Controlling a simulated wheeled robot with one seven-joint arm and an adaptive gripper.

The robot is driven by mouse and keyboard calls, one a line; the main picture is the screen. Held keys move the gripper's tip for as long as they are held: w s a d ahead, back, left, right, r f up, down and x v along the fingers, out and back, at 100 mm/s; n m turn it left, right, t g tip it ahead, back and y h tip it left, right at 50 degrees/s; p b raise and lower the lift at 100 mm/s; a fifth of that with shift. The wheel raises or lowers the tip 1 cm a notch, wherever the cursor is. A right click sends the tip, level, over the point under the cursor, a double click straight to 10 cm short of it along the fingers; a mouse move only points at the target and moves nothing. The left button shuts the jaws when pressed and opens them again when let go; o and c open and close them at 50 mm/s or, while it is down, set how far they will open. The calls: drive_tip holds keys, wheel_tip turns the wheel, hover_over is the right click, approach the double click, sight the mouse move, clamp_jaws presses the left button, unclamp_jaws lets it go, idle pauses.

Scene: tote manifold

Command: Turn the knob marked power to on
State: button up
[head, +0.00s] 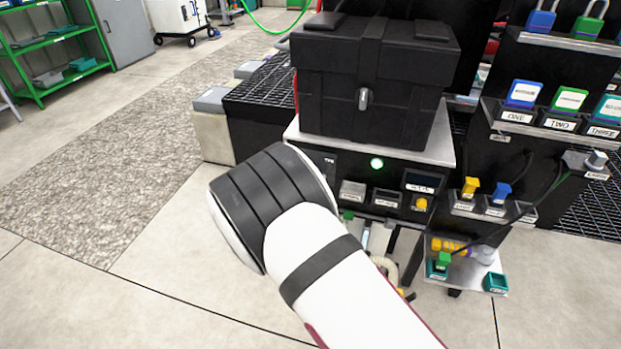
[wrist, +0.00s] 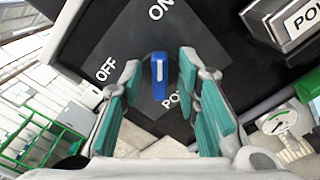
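In the wrist view, a blue knob (wrist: 159,72) with a white line sits on a dark grey plate (wrist: 195,40) lettered OFF, ON and a partly hidden word starting with PO. OFF is at its left and ON above it. My gripper (wrist: 160,88) is open, with a teal-padded finger on each side of the knob. I see a gap on both sides, and cannot tell how deep the fingers reach around it. In the head view, my white and black arm hides the knob and gripper.
A black case (head: 375,80) stands on a metal-topped black unit with a lit green lamp (head: 376,164). To its right are a small shelf (head: 470,272) and labelled padlock holders (head: 560,122). A gauge (wrist: 278,122) is right of my fingers. Floor at left is clear.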

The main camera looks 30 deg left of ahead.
drive_tip(key=v, duration=1.2)
idle(0.5)
